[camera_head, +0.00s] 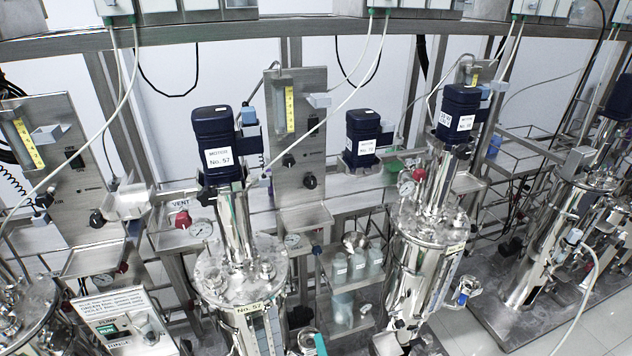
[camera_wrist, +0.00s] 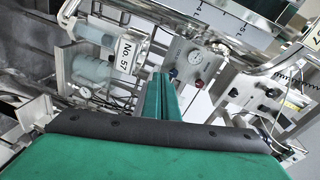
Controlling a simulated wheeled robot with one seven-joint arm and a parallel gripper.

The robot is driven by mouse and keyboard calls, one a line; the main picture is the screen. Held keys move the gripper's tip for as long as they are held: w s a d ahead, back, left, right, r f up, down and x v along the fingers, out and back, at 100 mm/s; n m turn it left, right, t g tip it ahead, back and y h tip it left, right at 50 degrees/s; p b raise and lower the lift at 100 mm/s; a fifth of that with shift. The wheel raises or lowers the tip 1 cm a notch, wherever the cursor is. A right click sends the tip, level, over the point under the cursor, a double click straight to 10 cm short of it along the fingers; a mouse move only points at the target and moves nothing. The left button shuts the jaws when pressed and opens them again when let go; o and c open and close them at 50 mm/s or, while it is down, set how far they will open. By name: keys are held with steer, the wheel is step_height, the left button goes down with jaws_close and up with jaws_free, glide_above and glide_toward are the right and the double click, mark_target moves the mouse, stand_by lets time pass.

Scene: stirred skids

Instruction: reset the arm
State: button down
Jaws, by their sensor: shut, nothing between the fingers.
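My gripper (camera_wrist: 161,80) shows in the wrist view, its two green fingers together with nothing held between them. The wide green body and a dark padded edge fill the bottom of that view. Beyond the fingertips are steel equipment, a "No. 57" label (camera_wrist: 127,54) and a round gauge (camera_wrist: 195,57); I cannot tell the exact distance to them. In the head view the arm is not clearly visible; only a small teal piece shows at the bottom edge, and I cannot tell whether it is mine.
Steel vessels stand in a row, one with motor No. 57 (camera_head: 217,146) and one with another blue motor (camera_head: 457,113). A third blue motor (camera_head: 362,138) sits between them. A small shelf (camera_head: 350,285) holds containers. Cables hang across. Some floor (camera_head: 600,325) shows at lower right.

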steer(key=s+d+f+n+g+h, duration=0.1)
steer(key=s+n+h, duration=0.15)
steer(key=s, duration=0.85)
steer(key=s+f+n+h, duration=0.1)
steer(key=s+f+n, duration=0.15)
steer(key=s, duration=0.85)
steer(key=s+a+r+n, duration=0.2)
steer(key=s+r+n, duration=0.6)
steer(key=s+r, duration=0.5)
steer(key=v, duration=0.2)
steer(key=shift+s+a, duration=0.25)
steer(key=shift+s, duration=0.1)
steer(key=c, duration=2.5)
jaws_free()
